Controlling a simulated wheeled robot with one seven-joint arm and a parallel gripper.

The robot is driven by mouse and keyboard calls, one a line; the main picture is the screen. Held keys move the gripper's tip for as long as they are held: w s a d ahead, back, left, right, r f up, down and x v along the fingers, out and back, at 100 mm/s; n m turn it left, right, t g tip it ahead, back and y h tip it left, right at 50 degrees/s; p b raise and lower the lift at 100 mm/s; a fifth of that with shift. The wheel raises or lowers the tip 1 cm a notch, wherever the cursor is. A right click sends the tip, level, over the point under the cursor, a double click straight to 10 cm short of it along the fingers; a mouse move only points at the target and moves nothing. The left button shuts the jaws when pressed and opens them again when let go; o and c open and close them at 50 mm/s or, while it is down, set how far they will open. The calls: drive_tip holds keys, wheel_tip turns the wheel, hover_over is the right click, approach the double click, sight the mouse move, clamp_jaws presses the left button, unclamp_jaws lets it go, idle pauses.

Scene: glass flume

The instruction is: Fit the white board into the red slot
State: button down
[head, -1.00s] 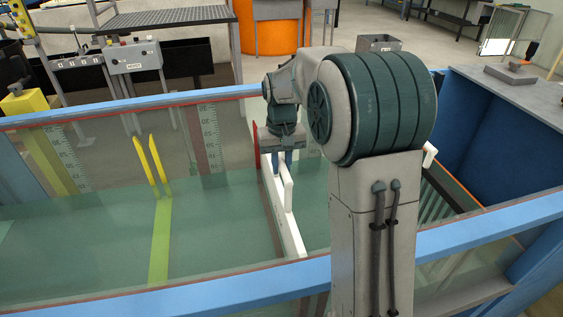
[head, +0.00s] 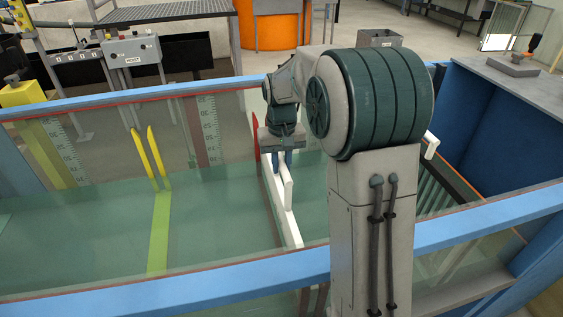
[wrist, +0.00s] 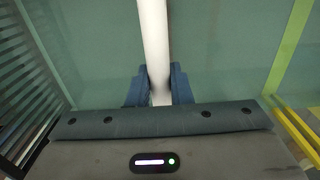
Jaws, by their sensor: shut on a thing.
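The white board (head: 287,208) is a long upright plate inside the glass flume, with a raised tab at its top edge. My gripper (head: 281,160) is shut on this tab. In the wrist view the board (wrist: 153,40) runs away between the two blue fingers (wrist: 159,88). A red upright piece (head: 256,132), seemingly part of the red slot, shows at the far glass wall just left of my gripper. The rest of the slot is hidden behind my gripper and the board. I cannot tell whether the board touches the slot or the floor.
Yellow uprights (head: 156,155) with a yellow-green floor strip (head: 159,232) stand to the left. A dark grille (head: 440,190) and a white piece (head: 432,145) are to the right. Blue rails (head: 140,102) edge the flume. The floor between the strip and board is clear.

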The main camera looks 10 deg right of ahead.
drive_tip(key=shift+r, duration=0.1)
drive_tip(key=c, duration=1.2)
unclamp_jaws()
drive_tip(key=shift+c, duration=0.2)
wheel_tip(320, 180, up, 13)
drive_tip(key=p, duration=0.1)
drive_tip(key=s+f+t+p, duration=0.1)
drive_tip(key=s+f+p, duration=0.1)
drive_tip(key=s, duration=1)
drive_tip(key=s+f+t+p, duration=0.1)
drive_tip(key=s+p, duration=0.2)
drive_tip(key=s, duration=0.9)
drive_tip(key=shift+s+f+t, duration=0.2)
drive_tip(key=shift+f+t, duration=0.2)
